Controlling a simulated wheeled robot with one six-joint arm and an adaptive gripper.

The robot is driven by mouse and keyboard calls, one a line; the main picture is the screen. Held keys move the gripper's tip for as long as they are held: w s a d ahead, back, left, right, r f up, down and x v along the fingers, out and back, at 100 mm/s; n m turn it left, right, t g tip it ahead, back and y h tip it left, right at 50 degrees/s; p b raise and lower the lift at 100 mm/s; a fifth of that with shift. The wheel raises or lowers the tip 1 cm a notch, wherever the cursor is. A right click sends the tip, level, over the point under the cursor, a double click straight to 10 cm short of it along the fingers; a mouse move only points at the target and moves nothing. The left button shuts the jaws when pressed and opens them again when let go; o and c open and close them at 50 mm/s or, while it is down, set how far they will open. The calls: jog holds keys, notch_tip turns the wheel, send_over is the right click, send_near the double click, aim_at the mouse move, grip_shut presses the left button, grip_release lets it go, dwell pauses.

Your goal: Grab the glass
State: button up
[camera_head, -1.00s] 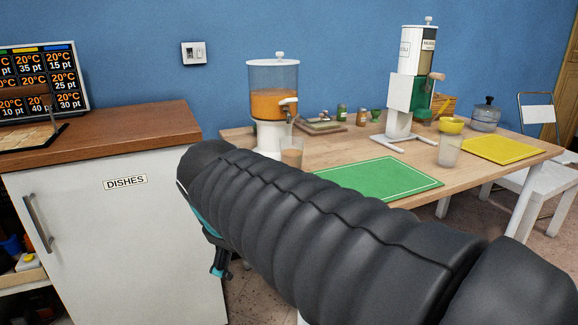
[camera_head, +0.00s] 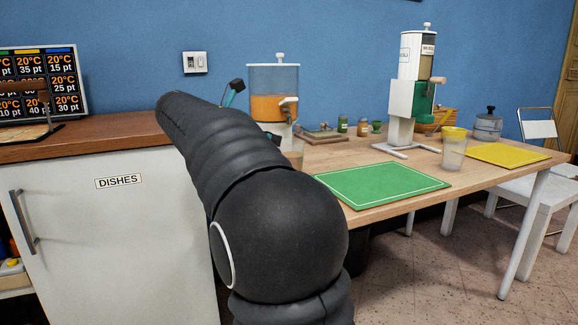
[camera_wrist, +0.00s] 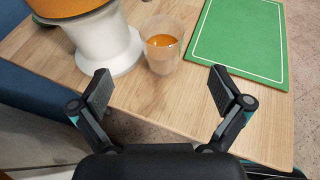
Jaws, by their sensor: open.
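A clear glass with orange juice in it (camera_wrist: 162,50) stands upright on the wooden table in the wrist view, between the dispenser's base and the green mat. In the head view, only part of this glass (camera_head: 294,153) shows behind my arm. A second clear glass (camera_head: 454,155) stands to the right of the green mat. My gripper (camera_wrist: 164,90) is open and empty. Its two fingers are spread at the table's edge in the wrist view, short of the juice glass, which lies ahead between them. In the head view, a fingertip (camera_head: 234,90) shows above my arm.
A juice dispenser (camera_head: 273,93) stands close to the left of the juice glass. The green mat (camera_wrist: 240,40) lies to its right. A cereal dispenser (camera_head: 404,98), small jars and a yellow mat (camera_head: 506,155) stand farther back. A DISHES cabinet (camera_head: 110,240) is at left.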

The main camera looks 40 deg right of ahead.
aim_at(292, 146)
jog(key=shift+b+x, duration=1.05)
jog(key=shift+x, duration=4.75)
jog(key=shift+s, duration=0.15)
jog(key=c, duration=1.4)
jog(key=shift+r, duration=0.1)
jog(key=shift+c, duration=1.3)
jog(key=shift+r, duration=0.1)
